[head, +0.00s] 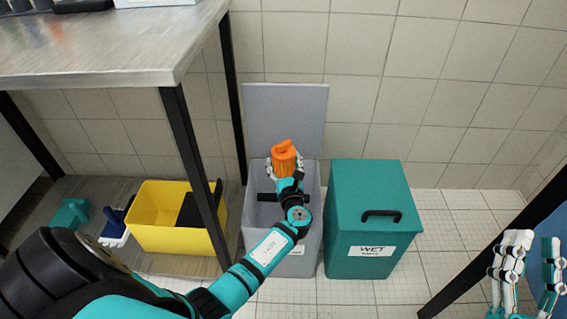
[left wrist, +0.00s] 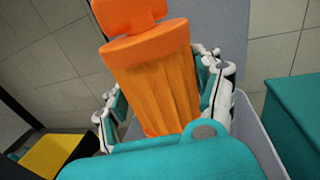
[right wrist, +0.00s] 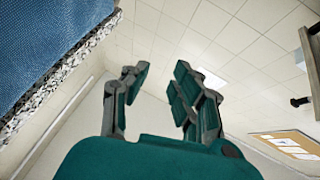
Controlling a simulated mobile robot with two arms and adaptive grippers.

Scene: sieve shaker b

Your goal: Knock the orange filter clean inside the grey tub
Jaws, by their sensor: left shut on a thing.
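The orange filter (head: 284,160) is a ribbed cylinder with a knob on its end. My left gripper (head: 285,172) is shut on it and holds it over the open top of the grey tub (head: 311,205), near the tub's raised grey lid (head: 286,115). In the left wrist view the filter (left wrist: 155,75) sits between the fingers of my left gripper (left wrist: 165,95), knob end away from the palm. My forearm hides part of the tub's front and inside. My right gripper (head: 526,265) is at the lower right, open and empty; its spread fingers show in the right wrist view (right wrist: 158,90).
A closed teal bin (head: 350,225) marked WET stands close to the right of the tub. A yellow bucket (head: 165,240) stands to the left, behind a black table leg (head: 190,150). A metal-topped table (head: 120,50) is at upper left. Tiled floor (head: 460,220) right of the teal bin is clear.

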